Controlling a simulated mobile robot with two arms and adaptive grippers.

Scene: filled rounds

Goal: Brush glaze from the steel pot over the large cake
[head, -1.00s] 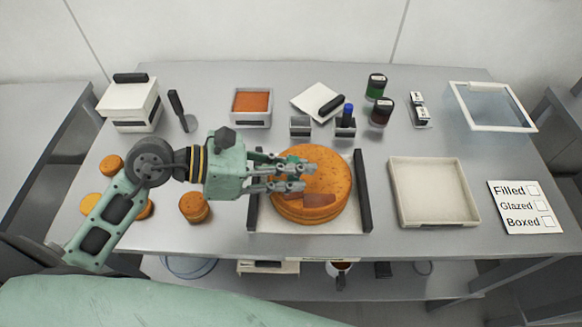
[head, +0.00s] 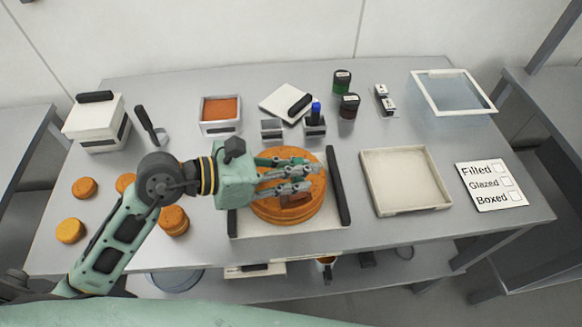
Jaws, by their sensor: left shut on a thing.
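The large cake (head: 262,209) is a round, two-layer orange-brown cake on a pale board (head: 334,229) with dark side bars. My left gripper (head: 300,178) is over the cake's top, its fingers shut on a thin tool, likely the brush, which the fingers mostly hide. A darker brown, glossy patch (head: 297,201) shows on the cake top just in front of the fingers. I cannot tell whether the brush tip touches it. My right gripper is not in view.
Small round cakes (head: 173,221) lie left of the board, partly behind my arm. An empty cream tray (head: 407,181) is to the right, beside a checklist card (head: 485,186). An orange-filled container (head: 220,112), stamps and a glass-topped box (head: 452,92) stand at the back.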

